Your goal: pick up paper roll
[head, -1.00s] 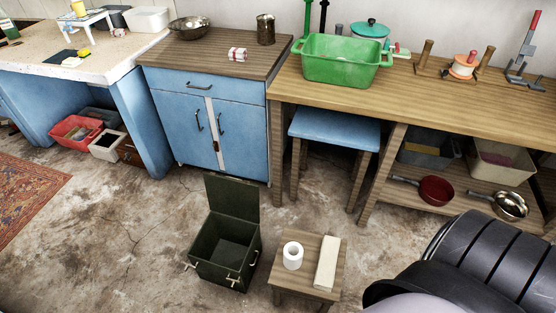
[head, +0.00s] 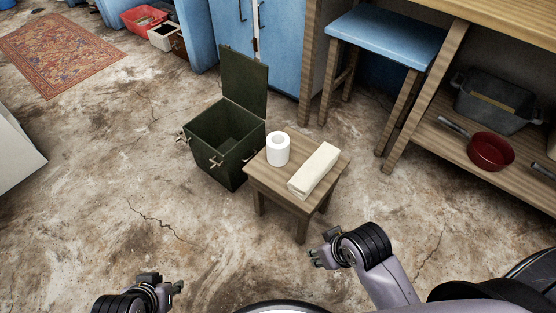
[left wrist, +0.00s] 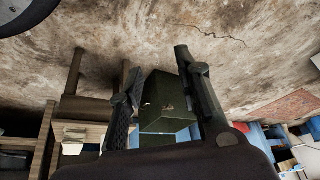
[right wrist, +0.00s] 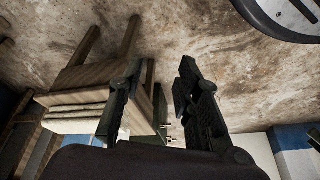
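The white paper roll (head: 278,151) stands upright on a small wooden stool (head: 258,178), its hole facing up. My left gripper (head: 174,290) is low at the bottom left of the head view, apart from the stool. It is open and empty in the left wrist view (left wrist: 158,65). My right gripper (head: 318,257) is in front of the stool, apart from the roll. It is open and empty in the right wrist view (right wrist: 160,65). I cannot make out the roll clearly in either wrist view.
A dark green box (head: 228,145) with its lid raised stands on the floor just left of the stool. A blue-topped stool (head: 388,38) and a workbench shelf (head: 460,150) are behind and to the right. The floor at the front left is clear.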

